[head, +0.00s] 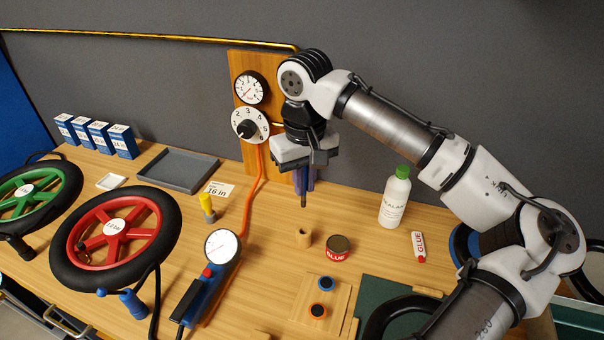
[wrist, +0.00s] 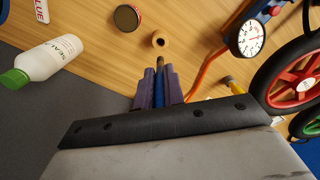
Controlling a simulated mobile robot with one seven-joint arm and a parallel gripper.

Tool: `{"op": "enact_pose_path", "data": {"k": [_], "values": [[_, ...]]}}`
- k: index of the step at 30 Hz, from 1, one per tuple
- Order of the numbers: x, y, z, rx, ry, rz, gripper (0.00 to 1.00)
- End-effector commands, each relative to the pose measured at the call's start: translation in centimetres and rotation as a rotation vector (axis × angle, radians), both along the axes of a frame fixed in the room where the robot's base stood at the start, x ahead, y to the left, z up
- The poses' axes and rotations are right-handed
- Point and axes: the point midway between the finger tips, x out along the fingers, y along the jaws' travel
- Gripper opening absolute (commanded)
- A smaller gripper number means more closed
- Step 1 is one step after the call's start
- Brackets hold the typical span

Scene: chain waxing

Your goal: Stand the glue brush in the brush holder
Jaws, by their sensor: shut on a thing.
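My gripper (head: 304,181) is above the bench, in front of the wooden gauge board. Its purple fingers are shut on the glue brush (wrist: 159,88), which shows as a thin blue stick between them in the wrist view. The brush hangs about upright, with its dark lower end (head: 304,201) below the fingertips. The brush holder (head: 304,239), a small round wooden cup with a dark opening, stands on the bench below the brush. It also shows in the wrist view (wrist: 160,40), just beyond the brush end. The brush is apart from the holder.
A glue tin (head: 339,247) stands right of the holder. A sealant bottle (head: 395,198) and a glue tube (head: 418,247) are farther right. A pump gauge (head: 222,246), a yellow-handled tool (head: 208,208) and a red-rimmed wheel (head: 115,238) lie left. A grey tray (head: 178,170) is behind.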

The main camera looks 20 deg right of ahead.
Motion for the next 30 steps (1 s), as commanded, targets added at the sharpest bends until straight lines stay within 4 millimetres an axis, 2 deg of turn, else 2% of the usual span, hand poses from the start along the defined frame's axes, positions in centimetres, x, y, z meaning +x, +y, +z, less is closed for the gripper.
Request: {"op": "enact_pose_path", "data": {"k": [11, 30], "values": [[0.0, 0.0, -1.7, -0.001, 0.0, 0.0, 0.0], [0.0, 0.0, -7.0, 0.003, 0.001, 0.0, 0.0]]}}
